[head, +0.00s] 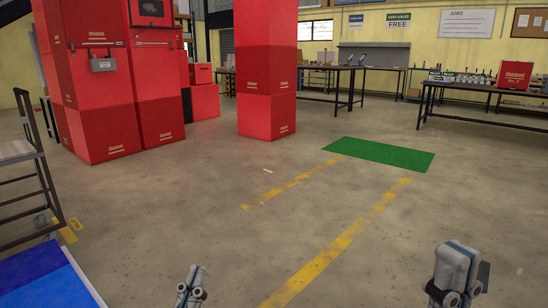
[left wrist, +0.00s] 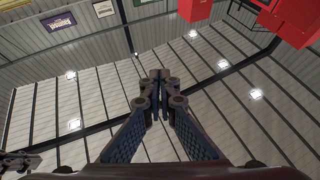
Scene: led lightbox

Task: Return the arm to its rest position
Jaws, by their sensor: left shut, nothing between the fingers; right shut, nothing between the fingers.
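My left gripper (head: 192,287) is at the bottom of the head view, left of centre, pointing up over the concrete floor. In the left wrist view its fingers (left wrist: 158,77) meet at the tips, with nothing between them, against the ceiling. My right gripper (head: 455,275) is at the bottom right of the head view, raised and apart from everything. It is shut, and its lower part is cut off by the picture edge.
A blue surface (head: 50,278) lies at the bottom left, beside a metal cart (head: 25,190). A green mat (head: 380,154) lies on open floor (head: 220,225). Black workbenches (head: 480,110) line the back.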

